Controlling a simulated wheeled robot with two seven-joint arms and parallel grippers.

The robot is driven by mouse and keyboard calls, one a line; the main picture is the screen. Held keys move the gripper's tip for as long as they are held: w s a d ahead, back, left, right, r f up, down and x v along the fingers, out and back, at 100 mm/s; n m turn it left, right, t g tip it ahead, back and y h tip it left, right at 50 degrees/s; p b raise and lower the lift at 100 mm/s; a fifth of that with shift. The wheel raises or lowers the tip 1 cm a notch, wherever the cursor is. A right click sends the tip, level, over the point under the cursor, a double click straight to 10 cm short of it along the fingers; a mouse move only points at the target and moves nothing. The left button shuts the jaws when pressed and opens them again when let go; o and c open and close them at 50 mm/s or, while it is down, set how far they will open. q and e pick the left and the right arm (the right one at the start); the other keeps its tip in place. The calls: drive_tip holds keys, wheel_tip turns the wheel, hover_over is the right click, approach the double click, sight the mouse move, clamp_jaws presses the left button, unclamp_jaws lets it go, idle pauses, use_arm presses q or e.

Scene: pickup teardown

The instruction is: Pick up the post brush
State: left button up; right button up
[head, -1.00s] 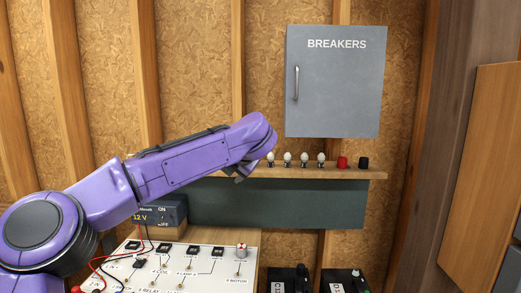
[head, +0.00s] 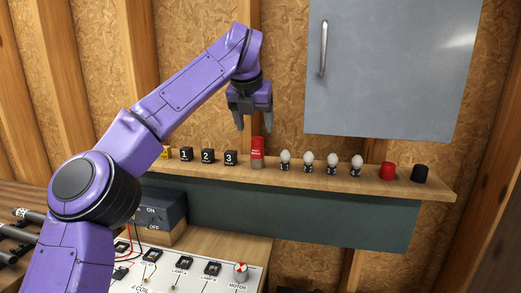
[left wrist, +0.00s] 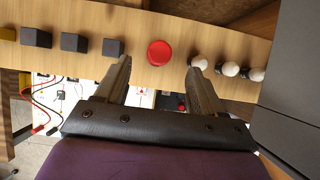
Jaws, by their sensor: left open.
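The post brush (head: 257,152) looks to be the short red-topped cylinder with a grey lower part, standing upright on the wooden shelf. Its label is too small to read surely. From above, its round red top (left wrist: 160,53) shows in the left wrist view. My left gripper (head: 254,126) is open, pointing down just above the brush in the head view. In the left wrist view its two fingers (left wrist: 161,64) lie to either side of the red top, with nothing held. My right gripper is not in view.
On the shelf (head: 437,190), black numbered blocks (head: 207,156) stand left of the brush and several white bulbs (head: 308,159) stand right. Red (head: 387,171) and black caps (head: 419,174) sit farther right. A grey breaker cabinet (head: 385,65) hangs above; a switch panel (head: 190,281) lies below.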

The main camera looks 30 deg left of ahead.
sight(256, 139)
use_arm(q)
drive_tip(key=x, duration=0.8)
drive_tip(key=shift+s+a+f, duration=0.1)
drive_tip(key=shift+s+f, duration=0.1)
drive_tip(key=c, duration=1.1)
